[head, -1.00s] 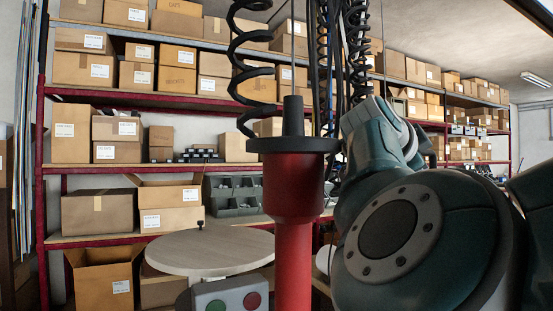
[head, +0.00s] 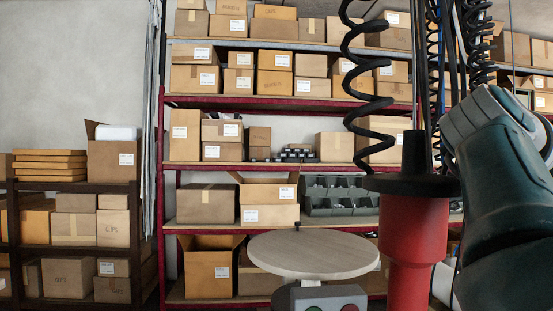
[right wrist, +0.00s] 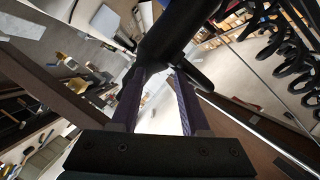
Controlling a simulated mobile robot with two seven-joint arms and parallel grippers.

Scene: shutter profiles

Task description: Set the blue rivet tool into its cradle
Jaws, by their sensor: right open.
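No blue rivet tool or cradle can be made out in the head view. My right arm (head: 505,200) fills the right edge there, and its gripper is out of that picture. In the right wrist view my right gripper (right wrist: 165,78) shows two purple fingers, apart. A dark tool-like body (right wrist: 172,30) with a short side handle lies across the fingertips. My left gripper is in neither view.
A red post-like body (head: 412,240) with a black cap stands close in front, with a black coiled hose (head: 360,80) beside it. A round table (head: 313,255) stands beyond, above a box with buttons (head: 330,299). Box-filled racks (head: 165,200) line the back.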

